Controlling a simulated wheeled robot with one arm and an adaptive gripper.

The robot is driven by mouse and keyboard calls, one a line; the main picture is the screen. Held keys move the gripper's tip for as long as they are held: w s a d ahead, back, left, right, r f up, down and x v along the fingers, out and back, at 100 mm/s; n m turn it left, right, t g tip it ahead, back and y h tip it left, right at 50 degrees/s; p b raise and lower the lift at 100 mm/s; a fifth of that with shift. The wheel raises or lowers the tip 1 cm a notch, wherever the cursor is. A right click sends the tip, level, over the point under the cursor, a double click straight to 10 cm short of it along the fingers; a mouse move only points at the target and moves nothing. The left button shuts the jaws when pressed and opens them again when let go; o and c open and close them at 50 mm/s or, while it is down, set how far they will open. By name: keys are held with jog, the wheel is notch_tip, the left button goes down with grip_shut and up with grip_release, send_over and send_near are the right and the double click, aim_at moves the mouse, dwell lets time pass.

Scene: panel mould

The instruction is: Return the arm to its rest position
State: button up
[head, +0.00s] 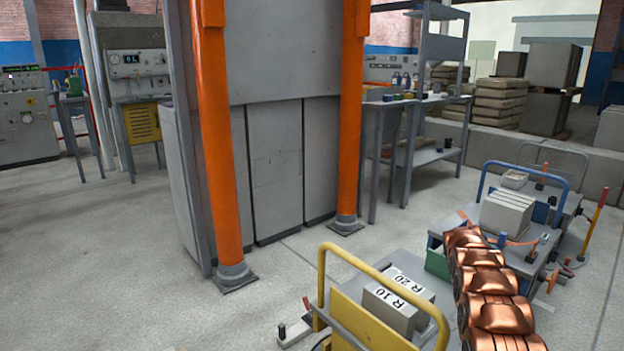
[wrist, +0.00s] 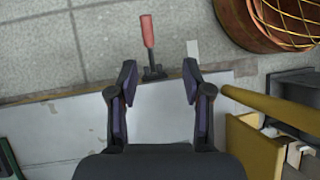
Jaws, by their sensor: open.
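My gripper (wrist: 157,85) is open in the wrist view, its two dark fingers apart with nothing held between them. It is over a pale grey flat surface (wrist: 60,130). A red-handled lever (wrist: 148,32) stands just beyond the fingertips, near the surface's edge, and I cannot tell its exact distance. In the head view my copper-coloured arm reaches forward at the lower right, over the trolleys. The gripper itself cannot be made out there.
A yellow-railed trolley (head: 345,325) carrying grey blocks marked R 10 and R 20 (head: 398,302) is in front. A blue-railed trolley (head: 485,182) with pale slabs (head: 507,213) stands beyond. Orange posts (head: 217,150) flank a grey panel. Open floor (head: 100,255) lies left.

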jog(key=s+a+r+m+t+p, duration=0.1)
jog(key=s+a+r+p, duration=0.3)
jog(key=r, duration=0.7)
jog(key=s+a+r+m+p, duration=0.1)
jog(key=s+a+r+p, duration=0.2)
jog(key=a+r+p, duration=0.55)
jog(key=s+a+r+m+t+p, duration=0.1)
jog(key=s+a+r, duration=0.25)
jog(key=r, duration=1.05)
jog(key=s+a+r+m+t+y+p, duration=0.1)
jog(key=s+a+r+p, duration=0.7)
jog(key=s, duration=0.5)
jog(key=s+a+r+m+t+y+p, duration=0.1)
jog(key=s+a+r+m+p, duration=0.1)
jog(key=s+a+r+p, duration=0.5)
jog(key=s+a+r, duration=0.1)
jog(key=s+a, duration=0.1)
jog(key=s, duration=0.4)
jog(key=shift+r+p, duration=0.4)
jog(key=shift+a, duration=0.1)
jog(key=shift+c, duration=0.2)
